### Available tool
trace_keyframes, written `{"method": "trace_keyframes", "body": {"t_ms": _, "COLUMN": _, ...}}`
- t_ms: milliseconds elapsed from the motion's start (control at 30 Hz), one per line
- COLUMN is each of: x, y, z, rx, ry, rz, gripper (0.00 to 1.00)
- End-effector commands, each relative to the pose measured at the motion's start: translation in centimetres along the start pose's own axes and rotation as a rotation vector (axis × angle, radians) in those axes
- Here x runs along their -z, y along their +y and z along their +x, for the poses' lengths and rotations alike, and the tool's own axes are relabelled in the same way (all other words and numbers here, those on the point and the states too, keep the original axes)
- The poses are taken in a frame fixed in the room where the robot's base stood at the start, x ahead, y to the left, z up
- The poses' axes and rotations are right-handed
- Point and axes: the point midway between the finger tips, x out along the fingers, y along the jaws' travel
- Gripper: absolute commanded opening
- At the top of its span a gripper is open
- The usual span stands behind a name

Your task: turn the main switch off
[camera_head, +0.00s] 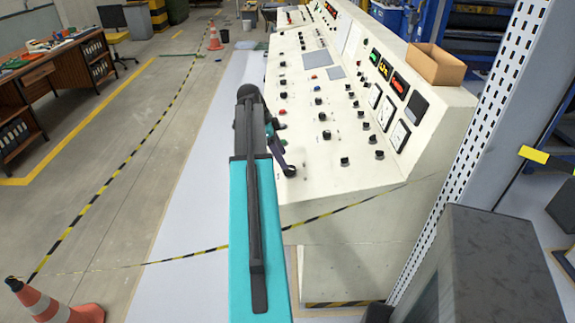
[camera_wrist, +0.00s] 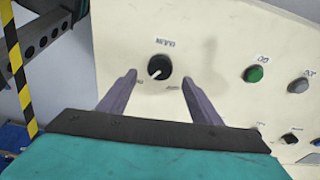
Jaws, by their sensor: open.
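The main switch is a round black knob (camera_wrist: 158,67) on the cream panel in the wrist view, with a white pointer mark toward the lower left. A label reading upside down, apparently MAIN, is above it, and smaller labels are below. My gripper (camera_wrist: 160,77) is open, with one purple finger on each side of the knob in the picture. Nothing is held, and I cannot tell if the fingers touch the panel. In the head view, my gripper (camera_head: 281,152) is at the console's near left edge, close to a dark knob (camera_head: 290,171) that it partly covers.
A green button (camera_wrist: 254,74) and a grey button (camera_wrist: 298,86) are right of the knob. The console (camera_head: 335,260) carries several other knobs and meters. An open cardboard box (camera_head: 436,66) sits on top. Striped tape (camera_head: 350,205) crosses in front. A perforated post (camera_head: 495,120) stands right.

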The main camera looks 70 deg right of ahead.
Motion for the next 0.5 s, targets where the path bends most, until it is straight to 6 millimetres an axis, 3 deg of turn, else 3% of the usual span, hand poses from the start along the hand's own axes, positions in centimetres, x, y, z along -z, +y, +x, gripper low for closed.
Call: {"method": "trace_keyframes", "body": {"t_ms": 500, "x": 0.0, "y": 0.0, "z": 5.3, "rx": -0.001, "ry": 0.000, "rz": 0.000, "gripper": 0.58}}
